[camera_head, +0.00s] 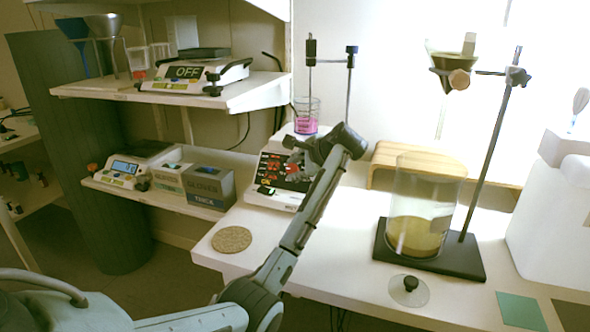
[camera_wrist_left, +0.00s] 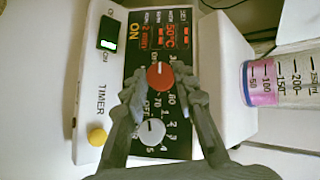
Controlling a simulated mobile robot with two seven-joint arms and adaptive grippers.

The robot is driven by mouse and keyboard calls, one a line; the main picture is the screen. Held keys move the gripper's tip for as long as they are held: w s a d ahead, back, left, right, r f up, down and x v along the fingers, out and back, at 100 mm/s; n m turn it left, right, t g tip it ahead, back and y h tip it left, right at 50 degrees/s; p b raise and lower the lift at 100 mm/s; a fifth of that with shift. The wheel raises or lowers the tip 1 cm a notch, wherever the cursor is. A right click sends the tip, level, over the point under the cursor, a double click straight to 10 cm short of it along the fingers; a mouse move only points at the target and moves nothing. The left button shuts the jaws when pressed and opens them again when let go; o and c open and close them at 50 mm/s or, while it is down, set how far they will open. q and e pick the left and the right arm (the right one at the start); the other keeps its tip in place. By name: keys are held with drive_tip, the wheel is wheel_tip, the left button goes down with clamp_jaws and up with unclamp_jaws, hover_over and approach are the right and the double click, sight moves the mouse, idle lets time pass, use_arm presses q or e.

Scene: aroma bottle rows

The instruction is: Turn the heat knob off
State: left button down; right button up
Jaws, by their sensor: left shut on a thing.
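The hot plate (camera_head: 262,194) stands on the white bench with a black control panel facing me. In the left wrist view the panel shows a red knob (camera_wrist_left: 160,75), a white knob (camera_wrist_left: 150,131) nearer the wrist, and red lit readouts (camera_wrist_left: 165,35) with "50°C", "2 min" and "ON". My left gripper (camera_head: 297,166) is at the panel. In its wrist view the fingertips (camera_wrist_left: 161,86) are on either side of the red knob, shut on it. The white knob lies between the fingers, further back. My right gripper is not in view.
A beaker of pink liquid (camera_head: 306,122) sits on the hot plate; stand rods rise behind it. A glass cylinder (camera_head: 425,195) stands on a black stand base (camera_head: 465,262) to the right. A round cork mat (camera_head: 231,239) lies at the left bench edge. Boxes (camera_head: 208,187) stand on the left shelf.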

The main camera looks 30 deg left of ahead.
use_arm(q)
drive_tip(key=shift+n+g+h, duration=0.4)
drive_tip(key=shift+n+h, duration=0.1)
drive_tip(key=shift+n, duration=0.4)
drive_tip(key=c, duration=1.2)
unclamp_jaws()
drive_tip(key=shift+a, duration=0.1)
drive_tip(key=shift+r, duration=0.15)
drive_tip(key=v, duration=1.2)
drive_tip(key=shift+w, duration=0.1)
